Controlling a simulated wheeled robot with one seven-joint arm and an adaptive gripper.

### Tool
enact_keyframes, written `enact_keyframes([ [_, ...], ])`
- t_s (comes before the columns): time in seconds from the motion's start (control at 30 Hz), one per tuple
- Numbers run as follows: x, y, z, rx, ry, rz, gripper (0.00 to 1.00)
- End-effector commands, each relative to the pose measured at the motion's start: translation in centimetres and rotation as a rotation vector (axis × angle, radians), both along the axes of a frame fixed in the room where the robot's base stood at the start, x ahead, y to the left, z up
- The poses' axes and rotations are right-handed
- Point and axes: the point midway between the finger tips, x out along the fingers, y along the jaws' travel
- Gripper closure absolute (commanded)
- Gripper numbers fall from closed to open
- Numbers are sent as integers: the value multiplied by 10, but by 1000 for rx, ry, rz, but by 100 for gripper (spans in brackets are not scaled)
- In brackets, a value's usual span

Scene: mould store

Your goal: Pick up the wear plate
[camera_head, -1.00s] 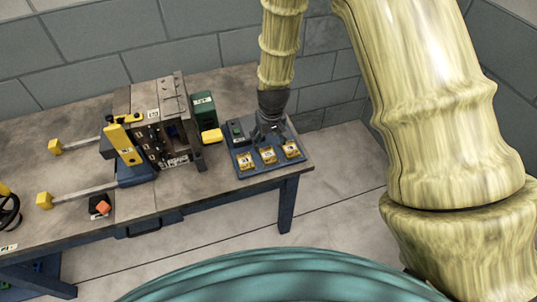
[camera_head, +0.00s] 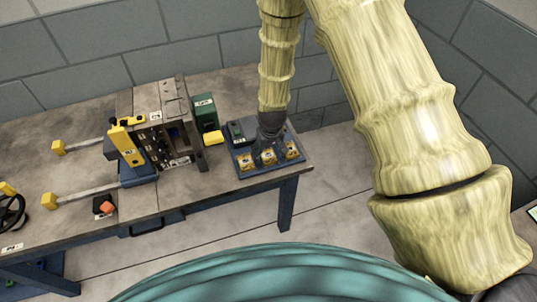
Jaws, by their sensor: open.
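A blue tray (camera_head: 243,172) at the right end of the bench holds three small yellow pieces in a row along its front. One is at the left (camera_head: 245,161), one in the middle (camera_head: 270,157), one at the right (camera_head: 292,150). They are too small to read, so I cannot tell which is the wear plate. My gripper (camera_head: 265,157) points down over the tray, close above the left and middle pieces, and partly covers the middle one. Its fingers are open with nothing seen between them. I cannot tell whether they touch a piece.
A dark block (camera_head: 240,131) sits at the tray's back left. Left of the tray stand a green box (camera_head: 205,112) with a yellow part and a tall grey mould block (camera_head: 165,115) with yellow fittings. An orange-and-black item (camera_head: 104,207) lies near the bench front. A block wall is behind.

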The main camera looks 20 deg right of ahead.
Motion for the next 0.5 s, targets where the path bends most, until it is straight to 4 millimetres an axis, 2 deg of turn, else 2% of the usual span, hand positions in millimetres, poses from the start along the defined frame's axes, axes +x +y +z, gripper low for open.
enact_keyframes([
  [0.37,1,0,-7,0,0,0,30],
  [0.4,1,0,-7,0,0,0,32],
  [0.5,1,0,-7,0,0,1,50],
])
